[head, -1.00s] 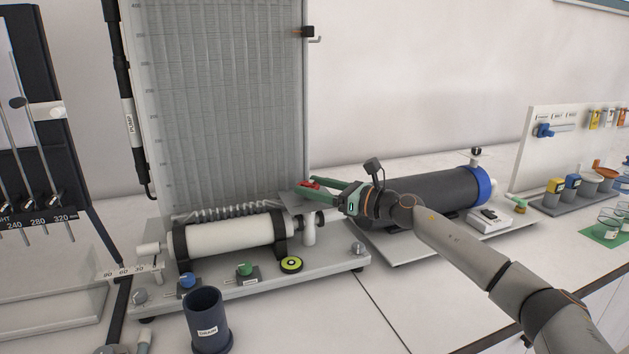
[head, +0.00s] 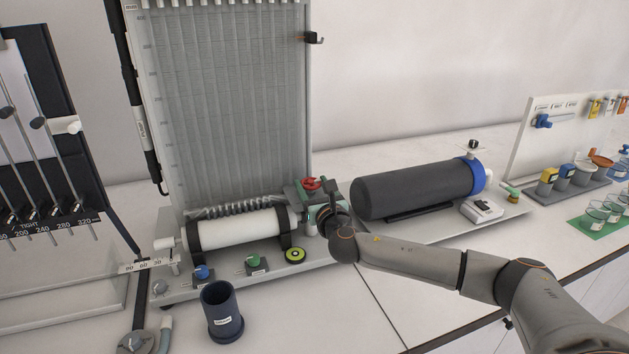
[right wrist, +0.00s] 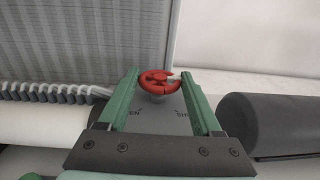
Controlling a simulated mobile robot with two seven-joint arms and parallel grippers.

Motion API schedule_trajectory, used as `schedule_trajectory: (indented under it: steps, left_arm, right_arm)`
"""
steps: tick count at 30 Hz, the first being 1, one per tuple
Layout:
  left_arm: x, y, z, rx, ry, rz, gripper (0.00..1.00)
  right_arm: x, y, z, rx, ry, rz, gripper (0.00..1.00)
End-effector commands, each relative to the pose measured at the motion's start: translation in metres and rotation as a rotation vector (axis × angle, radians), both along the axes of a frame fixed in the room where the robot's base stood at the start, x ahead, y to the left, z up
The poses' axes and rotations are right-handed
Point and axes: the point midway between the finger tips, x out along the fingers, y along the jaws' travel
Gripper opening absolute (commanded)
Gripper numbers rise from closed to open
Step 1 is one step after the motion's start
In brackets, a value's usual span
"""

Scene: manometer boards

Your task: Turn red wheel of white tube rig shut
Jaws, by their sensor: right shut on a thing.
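The white tube rig has a white horizontal cylinder (head: 235,229) on a grey base in front of a tall ribbed grey panel (head: 225,110). Its red wheel (head: 312,183) is at the right end of the rig, beside the panel's lower right corner. In the right wrist view the red wheel (right wrist: 158,80) sits on a short pale stem above a grey plate with partly hidden lettering. My right gripper (right wrist: 161,73) is shut on the wheel, one green finger at each side of its rim. My left gripper is not in view.
A dark grey cylinder (head: 412,190) with a blue end stands close to the right of my gripper. A dark cup (head: 222,312) stands in front of the rig. Green (head: 253,262) and blue (head: 203,273) knobs sit on the base's front. The counter between cup and right arm is clear.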

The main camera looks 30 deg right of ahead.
Motion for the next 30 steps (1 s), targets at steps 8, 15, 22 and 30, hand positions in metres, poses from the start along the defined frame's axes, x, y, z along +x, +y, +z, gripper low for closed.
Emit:
schedule_trajectory:
  steps: [8, 15, 22, 30]
  left_arm:
    - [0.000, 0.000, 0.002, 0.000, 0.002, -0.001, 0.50]
    - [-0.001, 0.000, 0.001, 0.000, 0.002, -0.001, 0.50]
    - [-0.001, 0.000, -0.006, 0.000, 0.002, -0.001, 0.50]
    - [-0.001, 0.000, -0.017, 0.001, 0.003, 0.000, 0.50]
  right_arm:
    - [0.003, 0.008, -0.001, 0.006, 0.000, -0.261, 0.11]
    - [0.006, 0.010, -0.001, 0.003, 0.000, -0.492, 0.11]
    - [0.008, 0.012, -0.001, 0.001, -0.001, -0.695, 0.11]
    - [0.010, 0.011, 0.000, -0.002, -0.003, -0.844, 0.10]
